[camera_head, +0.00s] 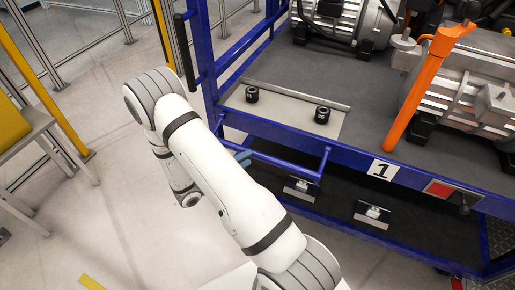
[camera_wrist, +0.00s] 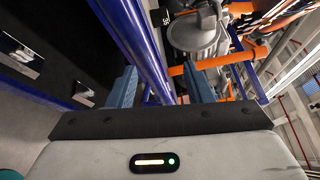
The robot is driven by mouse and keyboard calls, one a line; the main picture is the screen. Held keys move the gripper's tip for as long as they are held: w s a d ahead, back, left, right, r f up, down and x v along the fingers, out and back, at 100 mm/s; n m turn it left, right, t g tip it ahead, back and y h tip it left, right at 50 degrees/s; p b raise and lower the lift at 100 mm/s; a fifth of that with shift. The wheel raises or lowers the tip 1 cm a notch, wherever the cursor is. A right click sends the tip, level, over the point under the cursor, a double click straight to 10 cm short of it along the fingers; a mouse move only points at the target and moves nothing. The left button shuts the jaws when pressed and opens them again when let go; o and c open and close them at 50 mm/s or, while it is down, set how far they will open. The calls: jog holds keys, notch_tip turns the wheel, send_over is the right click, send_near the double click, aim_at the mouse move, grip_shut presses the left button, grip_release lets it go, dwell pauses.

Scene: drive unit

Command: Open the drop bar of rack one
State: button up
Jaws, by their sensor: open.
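Rack one (camera_head: 270,128) is a blue frame with a white "1" label (camera_head: 382,169) on its front edge. A blue U-shaped bar (camera_head: 290,168) hangs at its front left, below the deck; I take it for the drop bar. My gripper (camera_head: 243,157) is largely hidden behind my white arm, with blue-grey fingertips showing beside this bar. In the wrist view my gripper (camera_wrist: 160,78) is open, fingers apart, and a blue bar (camera_wrist: 138,45) runs diagonally between them in the picture. I cannot tell whether it touches a finger.
An orange bar (camera_head: 422,85) stands tilted on the deck beside a grey metal drive unit (camera_head: 465,90). Two black cylinders (camera_head: 322,114) sit on a light plate. A lower dark shelf (camera_head: 420,235) holds small metal brackets. Floor left of the rack is open; a yellow-and-grey stand (camera_head: 20,130) is farther left.

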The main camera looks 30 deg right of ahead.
jog(key=w+d+f+n+t+p, duration=0.1)
jog(key=w+d+n+t, duration=0.1)
jog(key=d, duration=0.4)
jog(key=shift+w+d+f+n+p, duration=0.4)
jog(key=shift+w, duration=0.1)
grip_shut()
dwell(0.4)
